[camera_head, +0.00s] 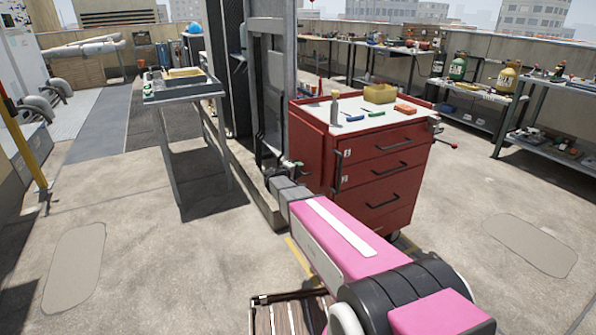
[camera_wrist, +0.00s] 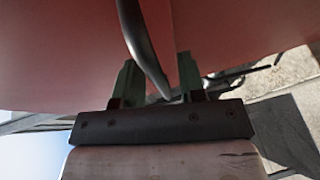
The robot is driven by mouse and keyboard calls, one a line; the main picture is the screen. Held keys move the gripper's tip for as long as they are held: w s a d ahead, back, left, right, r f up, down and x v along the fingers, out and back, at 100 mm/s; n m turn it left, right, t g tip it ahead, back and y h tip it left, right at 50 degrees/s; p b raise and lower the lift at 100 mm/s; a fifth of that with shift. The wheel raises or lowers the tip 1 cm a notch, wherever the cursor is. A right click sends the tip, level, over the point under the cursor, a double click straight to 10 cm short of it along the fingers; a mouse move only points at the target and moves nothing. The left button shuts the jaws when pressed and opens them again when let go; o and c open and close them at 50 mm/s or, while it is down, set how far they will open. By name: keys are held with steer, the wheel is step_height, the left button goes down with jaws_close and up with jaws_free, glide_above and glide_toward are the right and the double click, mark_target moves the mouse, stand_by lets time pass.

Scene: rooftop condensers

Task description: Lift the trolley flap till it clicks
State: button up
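The red trolley (camera_head: 385,165) stands in the middle of the head view, with dark-handled drawers on its front. A red panel (camera_head: 312,140), which seems to be the flap, hangs down its left side. My gripper (camera_head: 297,165) is low beside this panel. In the wrist view a red surface (camera_wrist: 70,50) fills the upper part, and a dark curved bar (camera_wrist: 138,40), seemingly a handle, runs down between the green fingers of my gripper (camera_wrist: 156,65). The fingers stand apart with gaps beside the bar. Whether either finger touches it I cannot tell.
A yellow bin (camera_head: 380,93) and several small tools lie on the trolley top. A tall grey frame (camera_head: 270,90) stands close left of the trolley. A grey side table (camera_head: 185,92) is further left. Shelves line the right wall, with open floor before them.

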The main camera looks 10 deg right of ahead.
jaws_close()
steer(key=shift+a, duration=0.1)
steer(key=s+a+r+m+g+y, duration=0.1)
steer(key=s+a+r+g+y, duration=0.1)
steer(key=a+r+y, duration=0.4)
steer(key=s+a+r+m+g+y, duration=0.1)
steer(key=s+a+r+g, duration=0.2)
steer(key=a, duration=0.4)
steer(key=a+r+m+y, duration=0.1)
steer(key=a+r+y, duration=0.1)
steer(key=r, duration=0.6)
steer(key=a+r+g+y, duration=0.1)
steer(key=a+r+y, duration=0.1)
steer(key=r+y, duration=0.3)
steer(key=shift+s+r+m, duration=0.3)
steer(key=shift+r+m, duration=0.1)
steer(key=shift+r, duration=1.75)
